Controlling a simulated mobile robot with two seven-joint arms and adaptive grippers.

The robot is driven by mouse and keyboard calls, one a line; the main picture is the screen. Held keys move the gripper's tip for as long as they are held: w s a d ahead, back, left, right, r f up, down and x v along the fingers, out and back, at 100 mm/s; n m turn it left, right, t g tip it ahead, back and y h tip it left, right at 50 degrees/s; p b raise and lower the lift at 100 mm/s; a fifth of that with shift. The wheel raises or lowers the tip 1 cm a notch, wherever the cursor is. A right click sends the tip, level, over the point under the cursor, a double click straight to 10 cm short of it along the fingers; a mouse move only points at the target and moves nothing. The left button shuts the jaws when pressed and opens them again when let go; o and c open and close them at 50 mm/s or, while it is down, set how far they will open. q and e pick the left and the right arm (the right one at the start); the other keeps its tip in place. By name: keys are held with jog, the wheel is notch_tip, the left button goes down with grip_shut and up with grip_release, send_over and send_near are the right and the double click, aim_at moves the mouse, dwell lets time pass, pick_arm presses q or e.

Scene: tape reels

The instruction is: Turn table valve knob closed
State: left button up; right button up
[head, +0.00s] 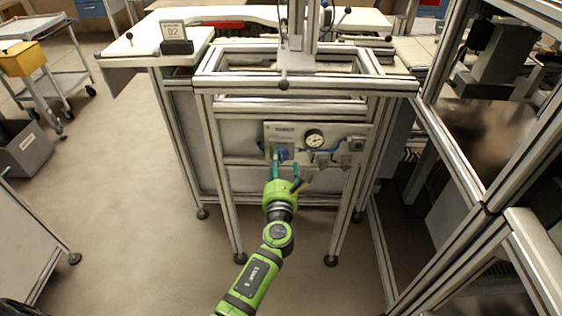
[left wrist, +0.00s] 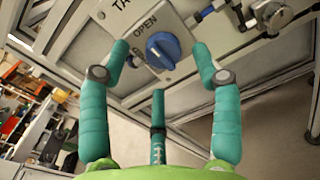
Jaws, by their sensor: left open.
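The blue valve knob (left wrist: 162,50) sits on a grey panel with the word OPEN printed beside it, in the left wrist view. In the head view the knob (head: 282,154) shows at the left of the valve panel (head: 343,132), partly behind my fingers. My left gripper (left wrist: 165,58) is open. Its teal fingers stand on either side of the knob, with gaps between them and it; a third finger lies below. It also shows in the head view (head: 284,168), just in front of the panel. My right gripper is not in view.
A pressure gauge (head: 315,139) and fittings with blue tubing are on the panel to the right of the knob. The aluminium frame (head: 290,86) surrounds the panel. A large framed enclosure (head: 463,190) stands close on the right. The floor (head: 130,190) is open on the left.

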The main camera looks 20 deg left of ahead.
aim_at(282, 158)
pick_arm(q)
jog(key=shift+x, duration=1.2)
jog(key=shift+w+f, duration=0.1)
jog(key=shift+w, duration=0.2)
jog(key=shift+a, duration=0.1)
jog(key=shift+w, duration=0.1)
jog(key=c, duration=1.1)
jog(key=shift+c, duration=0.2)
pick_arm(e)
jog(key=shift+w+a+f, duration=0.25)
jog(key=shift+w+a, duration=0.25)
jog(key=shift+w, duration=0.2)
